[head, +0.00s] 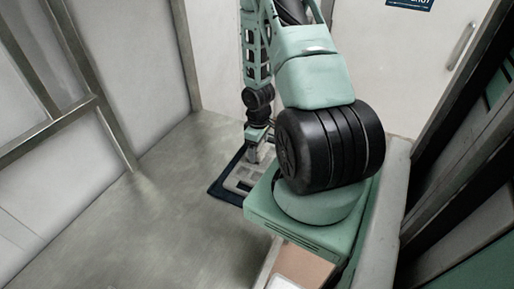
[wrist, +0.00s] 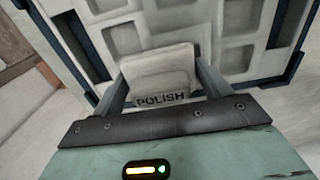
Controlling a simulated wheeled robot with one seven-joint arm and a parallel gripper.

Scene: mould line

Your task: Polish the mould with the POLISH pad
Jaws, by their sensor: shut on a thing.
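The pale POLISH pad (wrist: 160,75), a block with its dark label facing the wrist camera, sits between the two fingers of my gripper (wrist: 162,82). My gripper is shut on it. The mould (wrist: 150,25), a pale grey plate with several square recesses, lies just beyond the pad in the wrist view. In the head view my gripper (head: 258,142) points down over the mould (head: 240,183), which is partly hidden by my arm. I cannot tell whether the pad touches the mould's face.
A dark blue frame or mat (head: 220,192) borders the mould, its corner brackets showing in the wrist view (wrist: 285,70). The grey worktop (head: 150,200) to the left is bare. Metal framing (head: 110,125) and pale panels stand at the left, and a white door (head: 415,60) at the back.

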